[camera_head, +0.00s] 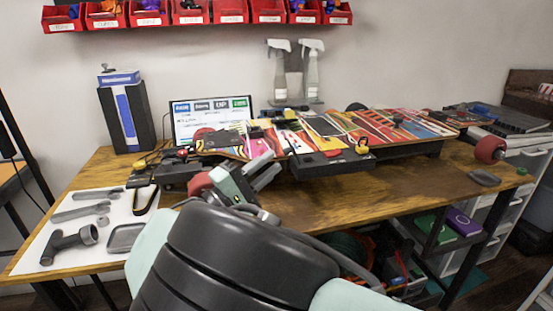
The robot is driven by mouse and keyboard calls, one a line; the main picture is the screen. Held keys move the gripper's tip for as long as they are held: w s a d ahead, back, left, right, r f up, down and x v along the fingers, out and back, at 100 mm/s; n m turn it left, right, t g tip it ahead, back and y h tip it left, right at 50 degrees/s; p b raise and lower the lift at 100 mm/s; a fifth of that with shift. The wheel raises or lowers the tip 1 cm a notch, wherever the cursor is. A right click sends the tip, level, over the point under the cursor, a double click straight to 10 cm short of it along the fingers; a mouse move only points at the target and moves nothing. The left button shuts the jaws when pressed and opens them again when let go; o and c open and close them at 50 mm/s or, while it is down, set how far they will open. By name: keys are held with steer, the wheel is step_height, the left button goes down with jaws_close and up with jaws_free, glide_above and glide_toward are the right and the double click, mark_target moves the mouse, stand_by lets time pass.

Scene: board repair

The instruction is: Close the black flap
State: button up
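A brightly patterned board (300,135) lies across a black holder on the wooden workbench. A flat black piece with a yellow-and-black knob (332,163) juts out level from the holder's front side; it looks like the black flap, but I cannot be sure. My gripper (262,172) is partly in view beyond my large black arm link, in front of the board's left part and left of the black piece. It appears apart from that piece. Its fingers are small and partly hidden, so I cannot tell whether they are open or shut.
The wooden bench (430,180) is bare right of centre. A white mat (85,225) with grey tools lies at left. A screen (212,120), spray bottles (313,75) and a blue-and-black box (127,115) stand behind. A red wheel (490,150) is at the right end.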

steer(key=shift+x, duration=1.5)
jaws_close()
steer(key=shift+r, duration=0.1)
